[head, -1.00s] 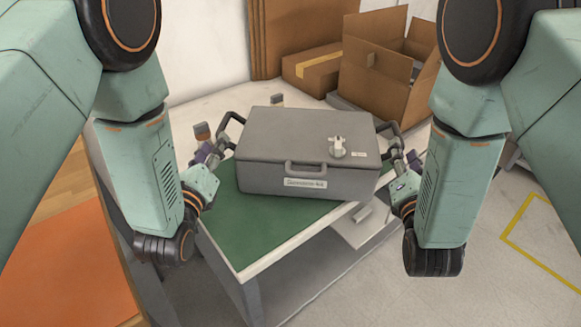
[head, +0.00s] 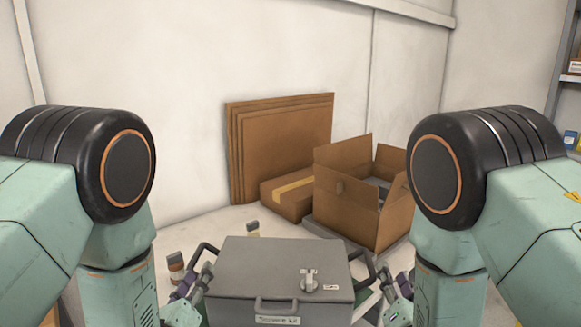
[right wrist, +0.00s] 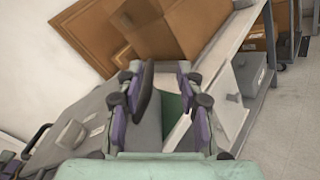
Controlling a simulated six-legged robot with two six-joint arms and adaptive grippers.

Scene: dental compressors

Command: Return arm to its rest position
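A grey case (head: 282,268) with a front handle, a label and a light valve on its lid stands at the bottom of the head view. Black handles stick out from its left and right sides. My left gripper (head: 190,287) is at the left side handle, its fingers too small and partly hidden to tell their state. My right gripper (head: 388,286) is at the right side handle. In the right wrist view its fingers (right wrist: 163,98) are apart, with the dark handle (right wrist: 147,90) between them, close to the left finger.
An open cardboard box (head: 345,205), a taped flat box (head: 288,194) and leaning cardboard sheets (head: 285,140) stand behind the case by the wall. Small containers (head: 176,266) stand left of the case. A shelf (head: 572,80) is at the far right.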

